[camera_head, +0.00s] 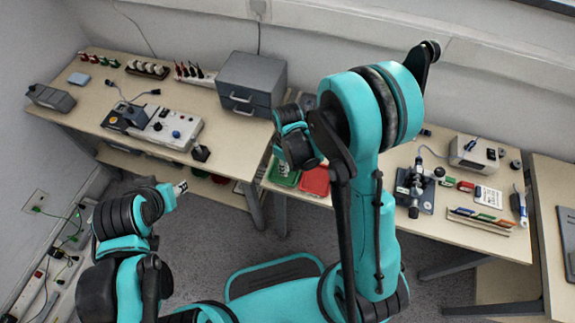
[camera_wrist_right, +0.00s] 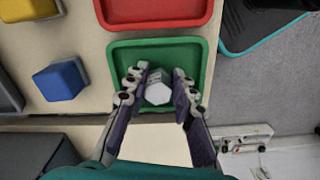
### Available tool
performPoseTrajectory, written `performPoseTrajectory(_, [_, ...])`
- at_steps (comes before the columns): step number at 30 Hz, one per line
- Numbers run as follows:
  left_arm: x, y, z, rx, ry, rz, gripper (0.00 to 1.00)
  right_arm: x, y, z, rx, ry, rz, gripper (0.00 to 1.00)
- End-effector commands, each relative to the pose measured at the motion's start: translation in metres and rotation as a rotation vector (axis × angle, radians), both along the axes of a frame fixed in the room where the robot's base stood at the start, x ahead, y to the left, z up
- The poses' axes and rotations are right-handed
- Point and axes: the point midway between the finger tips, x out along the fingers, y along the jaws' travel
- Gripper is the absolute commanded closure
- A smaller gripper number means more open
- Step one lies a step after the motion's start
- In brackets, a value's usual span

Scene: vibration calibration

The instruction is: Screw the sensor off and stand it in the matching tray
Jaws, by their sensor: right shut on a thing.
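My right gripper (camera_wrist_right: 159,84) is shut on the sensor (camera_wrist_right: 157,93), a small pale grey piece with a hexagonal end and dark markings on its side. In the right wrist view the gripper and sensor are over the green tray (camera_wrist_right: 205,58); I cannot tell whether the sensor touches the tray floor. In the head view the sensor (camera_head: 283,169) shows small below my right wrist, at the green tray (camera_head: 274,179). The red tray (camera_wrist_right: 152,20) lies beside the green one and also shows in the head view (camera_head: 316,182). My left gripper (camera_head: 181,187) is away from the trays, in front of the left bench; its jaw opening is unclear.
A blue block (camera_wrist_right: 60,82) and a yellow block (camera_wrist_right: 28,9) stand beside the trays. A grey drawer unit (camera_head: 250,85) stands behind on the left bench. A microscope-like stand (camera_head: 412,185) and a grey box (camera_head: 473,155) are on the right bench. Open floor lies in front.

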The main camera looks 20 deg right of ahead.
Motion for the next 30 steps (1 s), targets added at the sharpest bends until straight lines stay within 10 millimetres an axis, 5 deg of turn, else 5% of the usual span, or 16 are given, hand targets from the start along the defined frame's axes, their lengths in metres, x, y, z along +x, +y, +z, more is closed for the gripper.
performPoseTrajectory(12, [-0.0001,0.0000,-0.0073,0.000,0.000,0.000,0.56,0.0000,0.0000,-0.0067,0.000,0.000,0.000,1.00])
performPoseTrajectory(13, [0.0000,0.0000,-0.0069,0.000,0.000,0.000,0.56,0.0000,0.0000,-0.0063,0.000,0.000,0.000,0.70])
performPoseTrajectory(15, [-0.0001,0.0000,-0.0064,0.000,0.000,0.000,0.56,0.0000,0.0000,-0.0059,0.000,0.000,0.000,0.51])
performPoseTrajectory(30, [0.0000,0.0000,-0.0014,0.000,0.000,0.000,0.56,0.0000,0.0000,0.0007,0.000,0.000,0.000,0.51])
